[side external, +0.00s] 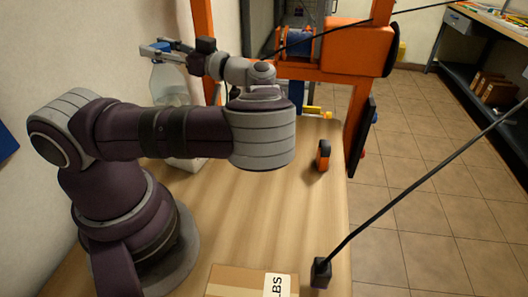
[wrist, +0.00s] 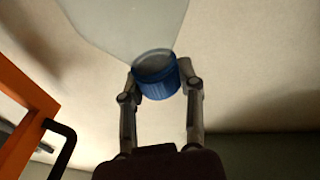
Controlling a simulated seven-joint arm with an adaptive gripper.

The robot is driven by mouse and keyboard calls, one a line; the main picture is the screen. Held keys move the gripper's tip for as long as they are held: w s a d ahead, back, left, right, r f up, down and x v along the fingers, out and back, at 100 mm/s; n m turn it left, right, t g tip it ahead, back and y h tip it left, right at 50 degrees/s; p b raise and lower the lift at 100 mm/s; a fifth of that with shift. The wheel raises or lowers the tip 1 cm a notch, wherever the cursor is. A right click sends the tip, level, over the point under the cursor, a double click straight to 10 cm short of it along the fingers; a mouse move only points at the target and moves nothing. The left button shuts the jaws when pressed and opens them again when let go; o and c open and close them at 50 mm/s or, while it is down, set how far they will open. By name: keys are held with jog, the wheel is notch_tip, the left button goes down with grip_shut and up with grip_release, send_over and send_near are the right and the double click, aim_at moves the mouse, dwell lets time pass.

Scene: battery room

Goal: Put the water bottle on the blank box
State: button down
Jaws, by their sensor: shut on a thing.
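The water bottle (side external: 169,85) is clear and has a blue cap. It hangs by its cap from my gripper (side external: 159,49), near the wall at the back left. Its lower part is hidden behind my arm. In the wrist view, the two fingers of my gripper (wrist: 160,83) are shut on either side of the blue cap (wrist: 157,77), with the clear bottle body (wrist: 125,25) beyond it. A pale object (side external: 188,163) shows below my arm on the table, mostly hidden; I cannot tell whether it is the blank box. A cardboard box (side external: 235,280) with printed lettering stands at the front edge.
A small orange and black object (side external: 323,155) stands on the right of the wooden table (side external: 225,205). A dark block with a long black rod (side external: 321,272) is at the front right. An orange frame (side external: 355,110) rises behind. The table middle is clear.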

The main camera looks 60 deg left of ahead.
jog(key=shift+f, duration=0.5)
jog(key=c, duration=0.7)
grip_release()
jog(key=v, duration=1.2)
jog(key=shift+a, duration=0.1)
